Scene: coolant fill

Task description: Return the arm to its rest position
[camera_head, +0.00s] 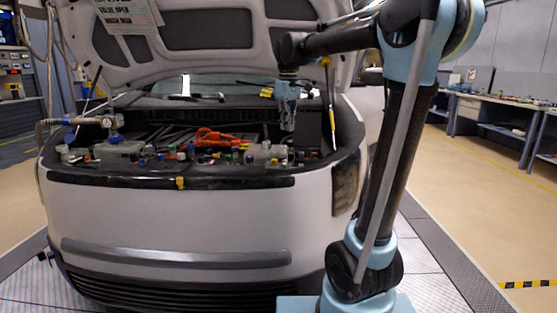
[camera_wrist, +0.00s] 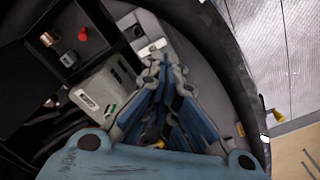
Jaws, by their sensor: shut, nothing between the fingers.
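My gripper (camera_head: 287,122) hangs pointing down over the right part of the open engine bay (camera_head: 120,180) in the head view. In the wrist view the fingers of my gripper (camera_wrist: 158,72) meet towards the top middle, with engine bay parts beneath. My arm rises at the right of the head view, bends at the top and reaches left under the raised hood.
The white car's hood (camera_head: 205,35) stands open above and behind my gripper. Caps, an orange part (camera_head: 215,138) and a gauge with a hose (camera_head: 108,122) sit in the bay. Workbenches (camera_head: 490,108) stand far right, with clear floor (camera_head: 490,200) before them.

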